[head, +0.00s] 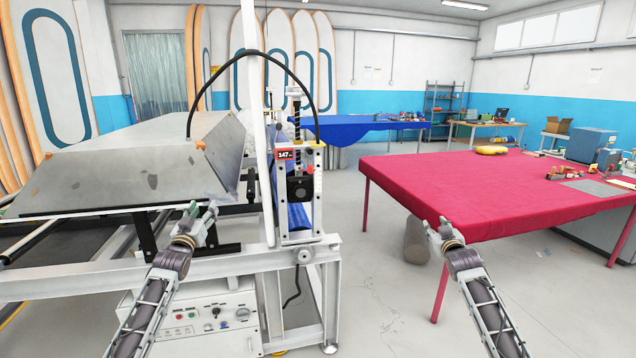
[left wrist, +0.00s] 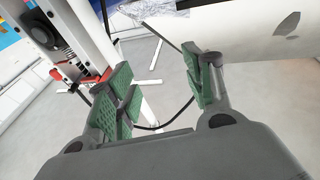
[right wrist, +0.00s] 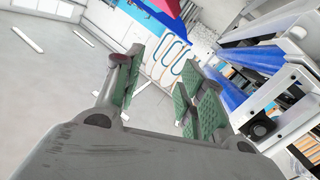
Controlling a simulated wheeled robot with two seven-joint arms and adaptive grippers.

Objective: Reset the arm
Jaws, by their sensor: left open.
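My left gripper (head: 203,214) is raised in front of the metal-hooded machine (head: 130,165) at the left of the head view. In the left wrist view its green-padded fingers (left wrist: 165,88) stand apart with nothing between them. My right gripper (head: 436,230) is at the near left corner of the red-covered table (head: 480,195) in the head view; whether it touches the cloth cannot be told. In the right wrist view its fingers (right wrist: 155,88) are apart and empty.
A white machine frame (head: 200,268) with a control box (head: 190,318) stands below and beside my left arm. A grey cylinder (head: 415,240) stands on the floor by the red table. Open floor (head: 375,300) lies between machine and table. Surfboards (head: 305,50) lean at the back.

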